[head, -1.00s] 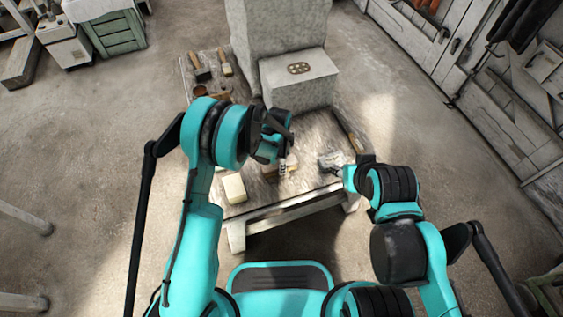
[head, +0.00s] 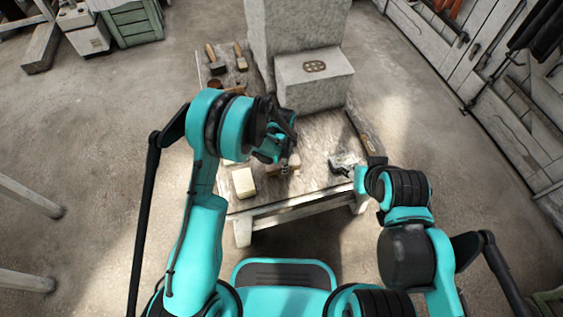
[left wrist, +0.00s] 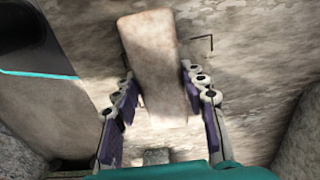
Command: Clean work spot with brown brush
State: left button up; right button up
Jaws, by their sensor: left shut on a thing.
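My left gripper (head: 288,167) is over the front middle of the worn wooden bench (head: 310,193). In the left wrist view its fingers (left wrist: 158,72) are shut on a plain brown block-shaped piece, which looks like the body of the brown brush (left wrist: 150,45). No bristles can be made out. A dark corner mark, perhaps the edge of the work spot, shows on the surface beside it. In the head view my left arm hides most of the piece. My right gripper (head: 343,161) is low over the bench's right part; its finger opening is too small to tell.
A cream block (head: 244,183) lies at the bench's front left. A stone block (head: 316,88) stands at the back before a taller one. Two handled tools, a dark-headed one (head: 216,62) and a lighter one (head: 240,57), lie back left. A long tool (head: 358,128) lies along the right edge.

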aim_at(292, 159)
pick_arm(q)
jog(key=shift+w+d, duration=0.3)
jog(key=shift+d, duration=0.65)
jog(key=shift+w+d, duration=0.3)
jog(key=shift+d, duration=0.6)
jog(key=shift+s+a, duration=0.25)
jog(key=shift+a, duration=0.45)
jog(key=shift+s+a, duration=0.2)
jog(key=shift+a, duration=0.55)
jog(key=shift+s+a, duration=0.25)
jog(key=shift+a, duration=0.45)
jog(key=shift+w+d+r+p, duration=0.2)
jog(key=shift+d+r, duration=0.2)
jog(key=shift+d, duration=0.15)
jog(key=shift+w+d+r+p, duration=0.2)
jog(key=shift+d+r, duration=0.15)
jog(key=shift+d, duration=0.2)
